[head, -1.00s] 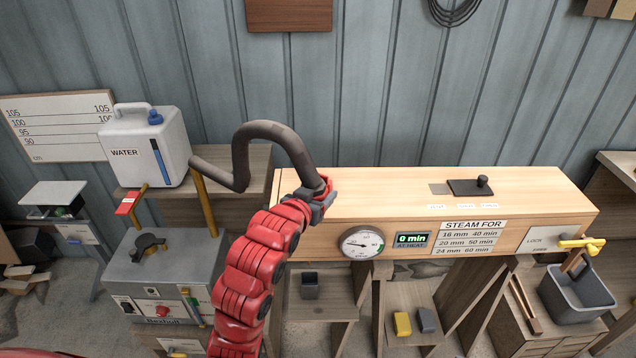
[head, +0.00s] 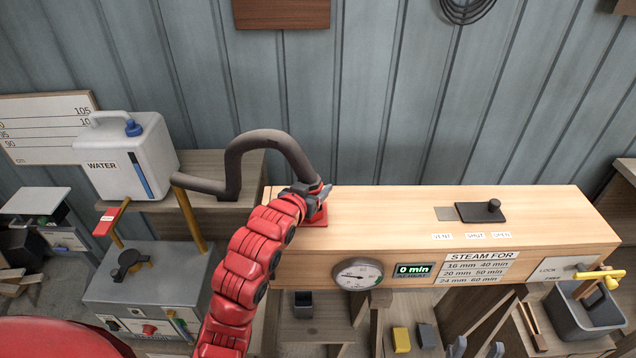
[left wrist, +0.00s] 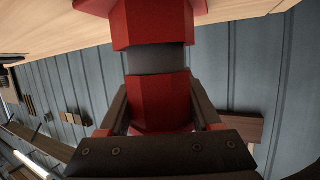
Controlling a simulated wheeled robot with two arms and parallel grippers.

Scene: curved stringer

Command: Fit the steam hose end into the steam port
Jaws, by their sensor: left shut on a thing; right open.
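The grey-brown steam hose (head: 236,165) arches from beside the water can to the left end of the wooden steam box. My left gripper (head: 317,194) is shut on the hose end, right above the red steam port (head: 319,217) on the box top. In the left wrist view, my fingers flank the red collar of the hose end (left wrist: 160,117). A dark band (left wrist: 155,60) shows between this collar and the red port (left wrist: 150,22); the two look roughly in line. Insertion depth is unclear. My right gripper (head: 476,348) is open and empty at the bottom edge.
The wooden steam box (head: 400,210) carries a dark sliding vent cover (head: 482,212) and a gauge (head: 357,274). A water can (head: 125,160) and grey boiler (head: 150,275) stand left. A grey bin (head: 590,305) is at right. The box top's middle is clear.

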